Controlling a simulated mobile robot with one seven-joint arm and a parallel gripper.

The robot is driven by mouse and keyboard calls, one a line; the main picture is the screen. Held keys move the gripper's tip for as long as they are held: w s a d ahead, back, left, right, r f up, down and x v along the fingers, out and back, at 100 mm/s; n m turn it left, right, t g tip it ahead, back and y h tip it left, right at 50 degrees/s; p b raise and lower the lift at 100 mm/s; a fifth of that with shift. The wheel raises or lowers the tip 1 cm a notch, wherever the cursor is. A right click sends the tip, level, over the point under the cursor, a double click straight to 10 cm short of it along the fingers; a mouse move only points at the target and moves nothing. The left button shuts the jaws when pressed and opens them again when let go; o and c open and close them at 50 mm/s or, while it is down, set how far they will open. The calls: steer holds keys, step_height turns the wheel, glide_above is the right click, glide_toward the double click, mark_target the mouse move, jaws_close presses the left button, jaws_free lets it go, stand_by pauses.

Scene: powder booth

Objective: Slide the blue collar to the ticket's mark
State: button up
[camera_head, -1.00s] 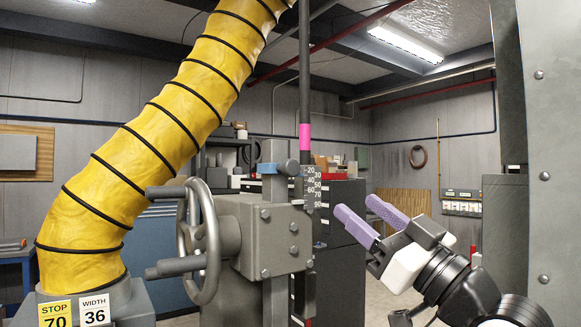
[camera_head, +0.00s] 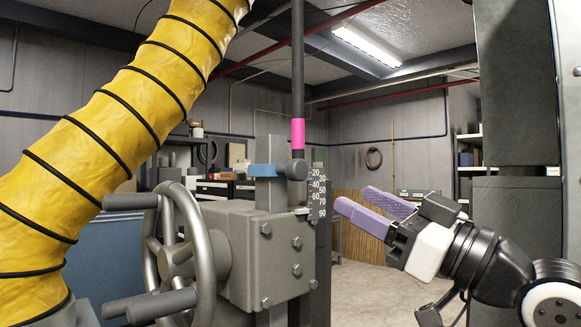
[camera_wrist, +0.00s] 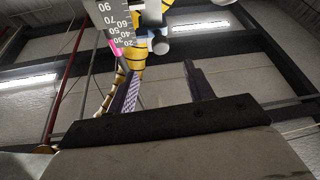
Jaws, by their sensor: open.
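The blue collar (camera_head: 263,170) sits around the grey upright post above the gearbox block, with a grey round knob (camera_head: 296,169) at its right. It stands about level with the top, 20 end, of the numbered scale (camera_head: 317,191). In the wrist view the scale (camera_wrist: 112,22) is at the top, with a bit of blue (camera_wrist: 178,17) beside it. My gripper (camera_head: 355,198), with purple fingers, is open and empty just right of the scale, apart from the collar. Its fingers also show in the wrist view (camera_wrist: 163,80). The ticket is out of view.
A spoked handwheel (camera_head: 182,250) with bar handles stands left of the gearbox block (camera_head: 262,252). A thick yellow hose (camera_head: 120,120) crosses the left side. A dark rod with a pink band (camera_head: 298,133) rises above the scale.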

mark_target(303, 170)
steer(key=p+x, duration=0.4)
steer(key=x, duration=0.7)
steer(key=shift+r, duration=0.2)
steer(key=shift+w+a+r+p, duration=0.15)
steer(key=shift+w+a+p, duration=0.3)
steer(key=shift+a, duration=0.1)
steer(key=shift+c, duration=0.4)
jaws_close()
